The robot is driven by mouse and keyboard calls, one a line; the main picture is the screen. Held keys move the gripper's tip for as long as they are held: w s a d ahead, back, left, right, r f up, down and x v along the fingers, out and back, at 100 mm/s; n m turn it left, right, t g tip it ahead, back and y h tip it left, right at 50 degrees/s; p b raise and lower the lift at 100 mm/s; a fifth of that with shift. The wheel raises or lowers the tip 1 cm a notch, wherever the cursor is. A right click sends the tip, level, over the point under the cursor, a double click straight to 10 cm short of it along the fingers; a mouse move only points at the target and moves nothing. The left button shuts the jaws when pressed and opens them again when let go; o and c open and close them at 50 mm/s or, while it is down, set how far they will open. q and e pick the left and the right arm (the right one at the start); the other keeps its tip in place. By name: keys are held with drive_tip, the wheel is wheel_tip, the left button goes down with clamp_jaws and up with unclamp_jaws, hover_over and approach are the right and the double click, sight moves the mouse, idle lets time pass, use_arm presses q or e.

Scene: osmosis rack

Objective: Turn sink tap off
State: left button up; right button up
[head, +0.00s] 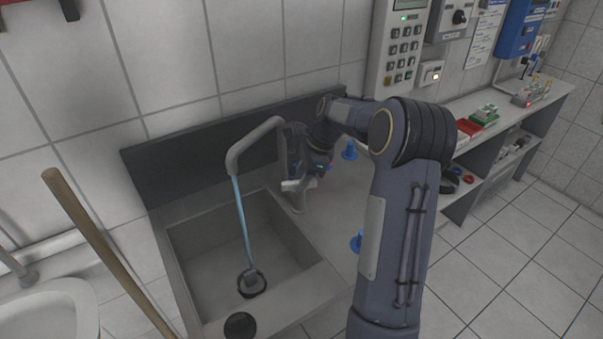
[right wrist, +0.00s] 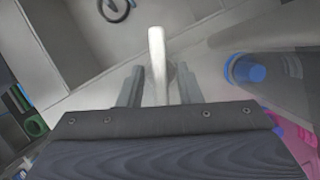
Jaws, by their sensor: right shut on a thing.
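The grey sink tap (head: 255,138) arches over the sink (head: 170,262), and a blue stream of water (head: 241,218) runs from its spout to the drain. My right gripper (head: 293,184) is at the base of the tap, right of the spout. In the right wrist view, the pale tap lever (right wrist: 157,45) stands between its two fingers, and the gripper is shut on it. The gripper and arm hide part of the tap body in the head view. My left gripper is not in view.
A wooden handle (head: 100,245) leans at the left near a white basin (head: 50,310). A dark round stopper (head: 240,325) lies at the sink's front edge. Blue fittings (head: 349,151) stand right of the tap. A shelf unit with small items is at the right.

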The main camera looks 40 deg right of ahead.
drive_tip(key=n+p, duration=0.1)
drive_tip(key=n+g+p, duration=0.1)
drive_tip(key=shift+w+r+n+y, duration=0.1)
drive_tip(key=shift+r+n+y, duration=0.1)
drive_tip(key=shift+n+y, duration=0.15)
drive_tip(key=shift+f+n+g+p, duration=0.1)
drive_tip(key=shift+n+g+p, duration=0.2)
drive_tip(key=shift+n+p, duration=0.5)
drive_tip(key=shift+n, duration=0.25)
drive_tip(key=o, duration=0.6)
drive_tip(key=v, duration=0.7)
drive_tip(key=shift+r+b, duration=0.35)
drive_tip(key=shift+b, duration=0.1)
